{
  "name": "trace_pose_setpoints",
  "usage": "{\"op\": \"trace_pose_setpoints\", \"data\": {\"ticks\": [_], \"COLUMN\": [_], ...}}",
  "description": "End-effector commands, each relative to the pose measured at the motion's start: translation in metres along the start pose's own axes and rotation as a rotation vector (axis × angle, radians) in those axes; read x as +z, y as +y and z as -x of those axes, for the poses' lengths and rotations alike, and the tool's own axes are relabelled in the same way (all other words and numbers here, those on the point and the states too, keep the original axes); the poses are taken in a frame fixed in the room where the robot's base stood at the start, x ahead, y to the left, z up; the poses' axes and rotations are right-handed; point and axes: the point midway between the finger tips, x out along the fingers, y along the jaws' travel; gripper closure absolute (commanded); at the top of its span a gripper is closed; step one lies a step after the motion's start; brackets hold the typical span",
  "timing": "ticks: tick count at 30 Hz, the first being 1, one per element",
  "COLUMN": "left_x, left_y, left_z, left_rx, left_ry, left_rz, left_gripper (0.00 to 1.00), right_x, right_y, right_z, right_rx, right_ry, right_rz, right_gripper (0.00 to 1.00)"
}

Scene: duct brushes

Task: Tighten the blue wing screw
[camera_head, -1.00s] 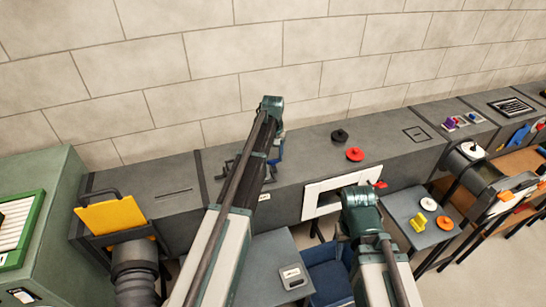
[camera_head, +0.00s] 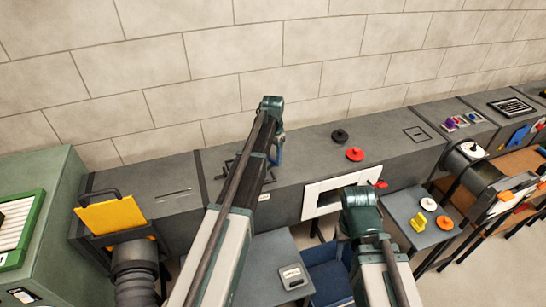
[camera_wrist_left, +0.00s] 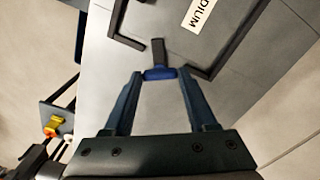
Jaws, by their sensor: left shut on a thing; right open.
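The blue wing screw (camera_wrist_left: 160,73) shows in the left wrist view, next to a dark bar and a black frame on the grey duct top. My left gripper (camera_wrist_left: 161,75) has its two fingertips against the screw's two sides and is shut on it. In the head view my left gripper (camera_head: 275,155) is over the duct top, mostly behind its own arm, and I cannot make out the screw there. My right gripper (camera_head: 362,192) is in front of the white-framed opening; its fingers are largely hidden by its wrist.
A black knob (camera_head: 339,136) and a red knob (camera_head: 355,154) stand on the duct top to the right. A red wing piece (camera_head: 380,184) is at the white frame (camera_head: 322,187). A grey side table (camera_head: 424,222) holds yellow, white and orange parts. A block wall stands behind.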

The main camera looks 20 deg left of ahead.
Motion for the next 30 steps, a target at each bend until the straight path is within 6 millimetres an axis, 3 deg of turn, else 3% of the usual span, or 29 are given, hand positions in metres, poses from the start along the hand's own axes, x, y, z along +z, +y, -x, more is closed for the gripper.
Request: {"op": "trace_pose_setpoints", "data": {"ticks": [15, 30], "left_x": [0.0003, 0.0004], "left_y": [0.0002, 0.0003], "left_z": [-0.0002, -0.0002], "left_rx": [0.0, 0.001], "left_ry": [-0.001, -0.001], "left_rz": [-0.368, -0.467], "left_gripper": [0.98, 0.98], "right_x": [0.0, 0.0], "right_y": [0.0, 0.0], "right_z": [-0.0002, -0.0002], "right_rx": [0.0, 0.0], "right_ry": [0.0, 0.0], "right_rz": [0.0, 0.0], "right_gripper": [0.5, 0.5]}}
